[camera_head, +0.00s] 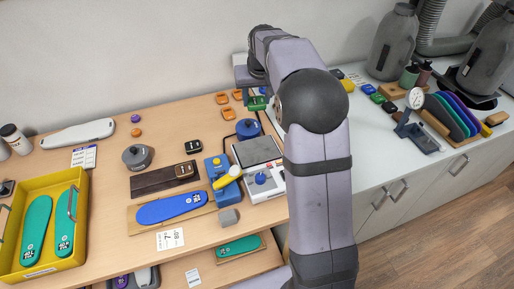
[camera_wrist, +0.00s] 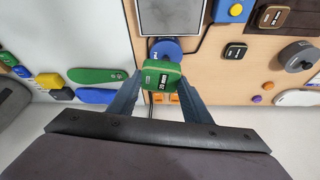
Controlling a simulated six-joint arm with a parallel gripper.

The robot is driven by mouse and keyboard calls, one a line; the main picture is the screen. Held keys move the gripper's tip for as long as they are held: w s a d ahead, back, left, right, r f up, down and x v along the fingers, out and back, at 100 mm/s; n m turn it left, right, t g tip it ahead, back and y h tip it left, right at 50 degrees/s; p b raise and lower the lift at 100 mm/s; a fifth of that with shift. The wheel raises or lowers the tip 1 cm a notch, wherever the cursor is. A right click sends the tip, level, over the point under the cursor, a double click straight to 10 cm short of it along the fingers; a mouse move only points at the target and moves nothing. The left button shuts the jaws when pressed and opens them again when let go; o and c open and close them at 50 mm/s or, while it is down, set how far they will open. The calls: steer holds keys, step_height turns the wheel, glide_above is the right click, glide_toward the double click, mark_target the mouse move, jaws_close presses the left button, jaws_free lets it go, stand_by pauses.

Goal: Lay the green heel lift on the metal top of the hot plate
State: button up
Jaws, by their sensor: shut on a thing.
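The green heel lift (camera_wrist: 162,76) is a small green block with a dark label, held between the two fingers of my gripper (camera_wrist: 155,84) in the wrist view. In the head view the lift (camera_head: 258,103) shows at the back of the wooden table, left of my arm, with my gripper (camera_head: 255,94) partly hidden. The hot plate (camera_head: 277,194) is a white unit with a blue knob and a grey square metal top (camera_head: 258,151). The metal top (camera_wrist: 172,15) is bare in the wrist view. The lift is apart from it, on its back side.
A blue round object (camera_head: 248,128) stands just behind the metal top. Orange blocks (camera_head: 222,98) lie to the left. A blue device with a yellow handle (camera_head: 217,170) stands left of the hot plate. The white counter (camera_head: 375,150) on the right holds several colored pieces.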

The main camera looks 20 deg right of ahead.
steer(key=s+a+f+n, duration=0.1)
steer(key=s+f+n, duration=0.1)
steer(key=s+f, duration=0.3)
steer(key=shift+a+f+y, duration=0.15)
steer(key=shift+y, duration=0.25)
steer(key=p, duration=0.2)
glide_above(256, 149)
steer(key=s, duration=0.1)
steer(key=shift+s+f, duration=0.2)
steer(key=shift+f, duration=3.45)
steer(key=shift+f+p, duration=0.35)
steer(key=shift+f, duration=1)
steer(key=shift+f, duration=0.2)
steer(key=o, duration=1)
steer(key=shift+r, duration=0.1)
